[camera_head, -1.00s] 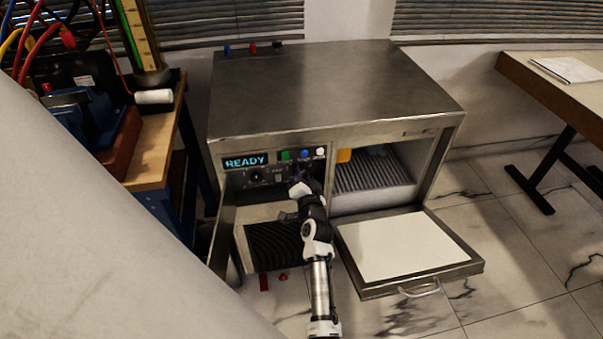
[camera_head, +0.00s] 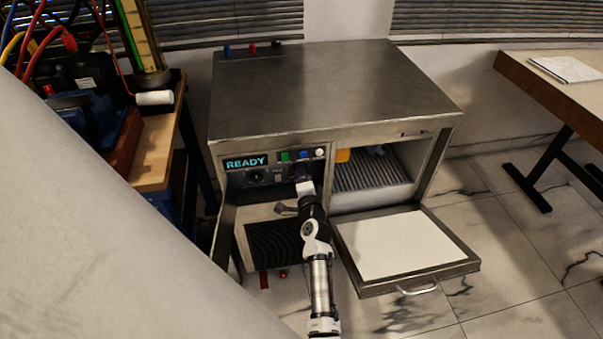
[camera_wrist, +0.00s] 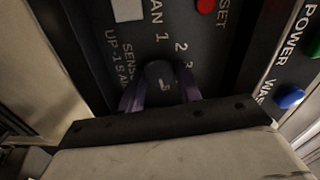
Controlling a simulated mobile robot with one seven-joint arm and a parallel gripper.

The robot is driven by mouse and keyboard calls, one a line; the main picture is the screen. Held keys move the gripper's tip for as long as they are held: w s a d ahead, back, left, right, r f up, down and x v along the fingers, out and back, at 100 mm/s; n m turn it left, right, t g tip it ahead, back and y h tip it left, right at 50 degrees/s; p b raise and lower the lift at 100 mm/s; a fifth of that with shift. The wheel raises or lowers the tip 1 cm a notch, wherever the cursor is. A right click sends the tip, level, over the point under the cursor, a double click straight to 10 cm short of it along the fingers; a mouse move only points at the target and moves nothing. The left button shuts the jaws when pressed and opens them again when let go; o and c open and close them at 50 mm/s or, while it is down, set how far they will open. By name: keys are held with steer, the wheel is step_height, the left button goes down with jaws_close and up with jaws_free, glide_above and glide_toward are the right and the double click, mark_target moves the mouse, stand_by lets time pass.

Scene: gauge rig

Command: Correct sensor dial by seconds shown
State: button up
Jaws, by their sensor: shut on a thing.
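The sensor dial (camera_wrist: 160,78) is a dark round knob on the black panel, with a small light mark on its face. The numbers 1, 2 and 3 curve around it, and lettering starting "SENS" is beside it. My gripper (camera_wrist: 160,95) has its two purple fingers on either side of the dial, shut on it. In the head view my gripper (camera_head: 302,174) is at the right part of the control panel, and the dial is hard to make out there. The display (camera_head: 246,162) reads "READY" in cyan. No seconds figure is legible.
The steel cabinet (camera_head: 330,90) has a lowered door (camera_head: 405,290) on the right, beside my arm. Green (camera_head: 285,156), blue (camera_head: 304,154) and white (camera_head: 320,153) buttons sit above my gripper. A workbench (camera_head: 160,150) stands close on the left.

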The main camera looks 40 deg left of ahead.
steer(key=shift+f, duration=0.1)
steer(key=o, duration=0.9)
steer(key=shift+o, duration=0.2)
steer(key=shift+s+d, duration=0.1)
steer(key=shift+d, duration=0.05)
steer(key=b+v, duration=0.2)
steer(key=v, duration=1.1)
steer(key=shift+d+b, duration=0.25)
steer(key=shift+b, duration=0.1)
steer(key=shift+s, duration=0.15)
